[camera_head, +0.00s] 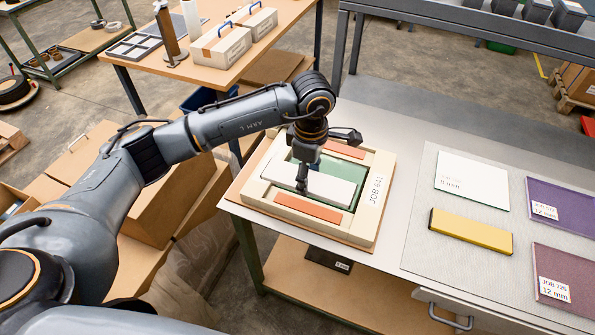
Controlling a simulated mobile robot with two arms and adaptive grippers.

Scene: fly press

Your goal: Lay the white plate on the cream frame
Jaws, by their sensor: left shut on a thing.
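The cream frame (365,215), labelled "JOB 641", lies near the left edge of the grey table, with a green panel (352,167) inside it. A flat white plate (472,178) with a small "mm" label lies on the grey mat to the right. My left gripper (302,186) points down over the frame, shut on a pale white bar (332,189) near the bar's left end. The bar is inside the frame's outline, over the green panel; I cannot tell whether it touches it. My right gripper is not in view.
Orange strips (308,208) lie on the frame's near and far sides. A yellow block (470,232), a purple plate (562,205) and a maroon plate (567,278) lie on the grey mat (425,255). Bare tabletop lies between frame and mat. Cardboard boxes (165,205) stand left below.

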